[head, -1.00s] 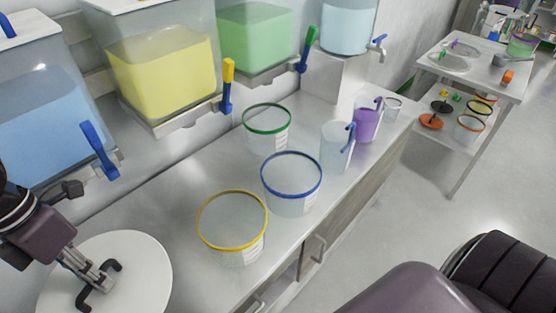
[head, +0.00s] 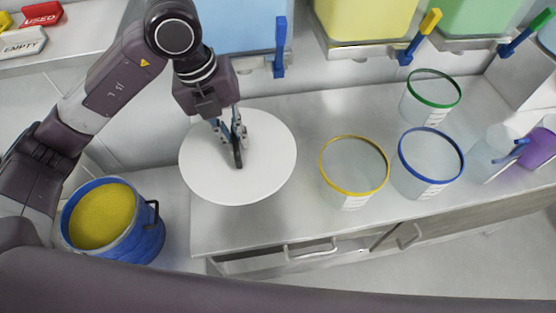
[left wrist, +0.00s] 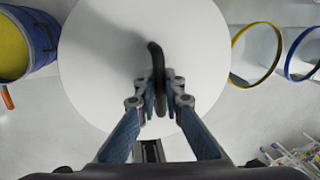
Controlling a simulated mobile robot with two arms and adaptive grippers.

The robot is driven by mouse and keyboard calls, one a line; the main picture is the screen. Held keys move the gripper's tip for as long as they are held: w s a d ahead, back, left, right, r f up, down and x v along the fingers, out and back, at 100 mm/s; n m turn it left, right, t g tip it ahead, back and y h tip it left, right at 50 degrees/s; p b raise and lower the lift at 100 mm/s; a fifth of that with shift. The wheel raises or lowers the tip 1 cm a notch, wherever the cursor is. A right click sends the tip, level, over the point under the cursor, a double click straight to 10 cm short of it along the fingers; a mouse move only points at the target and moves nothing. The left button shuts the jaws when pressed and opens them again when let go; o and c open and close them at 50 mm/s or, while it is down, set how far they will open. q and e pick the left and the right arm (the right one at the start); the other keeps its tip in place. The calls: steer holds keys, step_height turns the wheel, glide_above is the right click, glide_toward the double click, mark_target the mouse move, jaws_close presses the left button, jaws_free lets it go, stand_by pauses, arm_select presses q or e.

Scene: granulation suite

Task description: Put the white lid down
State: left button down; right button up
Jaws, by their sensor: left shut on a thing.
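The white lid (head: 262,178) is a large round disc with a black handle (head: 237,153) at its middle. In the head view it appears over the left end of the steel counter. My left gripper (head: 232,138) is shut on the black handle. The left wrist view shows the fingers (left wrist: 161,104) on both sides of the handle, with the white lid (left wrist: 100,65) spread out behind it. I cannot tell whether the lid touches the counter or is held just above it. My right gripper is not in view.
A blue drum (head: 148,243) holding yellow powder stands left of the counter (head: 300,222). Right of the lid stand clear tubs with yellow (head: 355,192), blue (head: 402,180) and green (head: 433,104) rims. Hoppers with taps line the back. The counter's front strip is clear.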

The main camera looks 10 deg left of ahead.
arm_select(q)
step_height(320, 180, down, 20)
steer(key=p, duration=0.3)
steer(key=shift+r+p, duration=0.1)
steer(key=shift+p, duration=0.3)
steer(key=c, duration=2.5)
jaws_free()
steer(key=o, duration=0.5)
steer(key=shift+c, duration=0.2)
